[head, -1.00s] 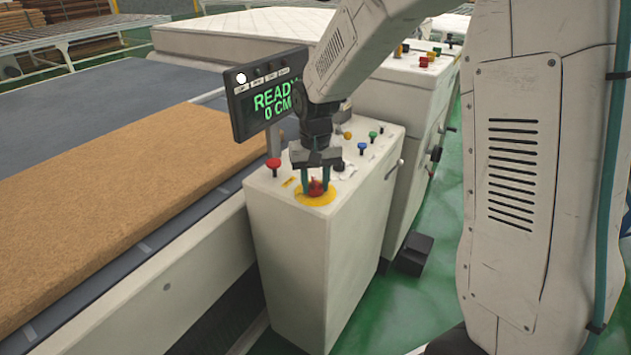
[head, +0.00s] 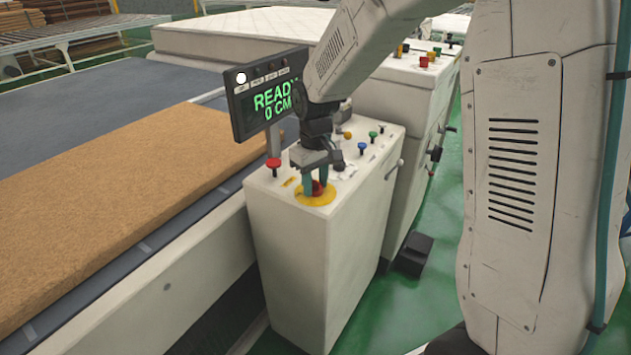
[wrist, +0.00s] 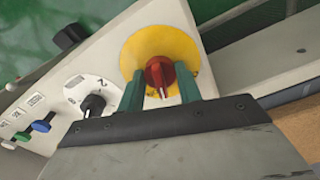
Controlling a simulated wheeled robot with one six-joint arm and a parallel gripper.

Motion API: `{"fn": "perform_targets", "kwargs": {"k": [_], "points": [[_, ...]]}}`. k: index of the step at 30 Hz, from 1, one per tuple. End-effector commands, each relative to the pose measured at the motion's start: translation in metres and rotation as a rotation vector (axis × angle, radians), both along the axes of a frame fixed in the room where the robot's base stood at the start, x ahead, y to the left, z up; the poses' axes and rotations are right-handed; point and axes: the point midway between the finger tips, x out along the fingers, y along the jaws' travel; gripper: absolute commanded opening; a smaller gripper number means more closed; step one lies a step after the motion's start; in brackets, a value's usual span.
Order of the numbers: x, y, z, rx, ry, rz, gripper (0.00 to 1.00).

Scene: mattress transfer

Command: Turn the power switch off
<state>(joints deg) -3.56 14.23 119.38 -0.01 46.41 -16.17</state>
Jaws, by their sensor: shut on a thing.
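The power switch (wrist: 160,73) is a red rotary knob on a round yellow plate (wrist: 143,43), on the top of a white control cabinet. It also shows in the head view (head: 317,187) at the cabinet's near end. My gripper (head: 316,183) points down over it, with its green fingers on either side of the knob. In the wrist view my gripper (wrist: 164,90) is shut on the red knob, one finger at each side. The fingers hide part of the knob in the head view.
A black dial (wrist: 95,104) on a white scale sits beside the yellow plate. A red button (head: 273,164) and blue, green and yellow buttons stand close by. A display (head: 268,98) reads READY 0 CM. A brown slab (head: 120,190) lies left of the cabinet.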

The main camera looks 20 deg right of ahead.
Motion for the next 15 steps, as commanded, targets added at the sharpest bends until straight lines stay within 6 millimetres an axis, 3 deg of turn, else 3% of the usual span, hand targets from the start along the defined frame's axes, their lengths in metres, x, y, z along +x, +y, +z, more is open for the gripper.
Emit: {"fn": "perform_targets", "kwargs": {"k": [15], "points": [[0.0004, -0.0002, 0.0007, 0.000, -0.001, 0.490, 0.12]]}}
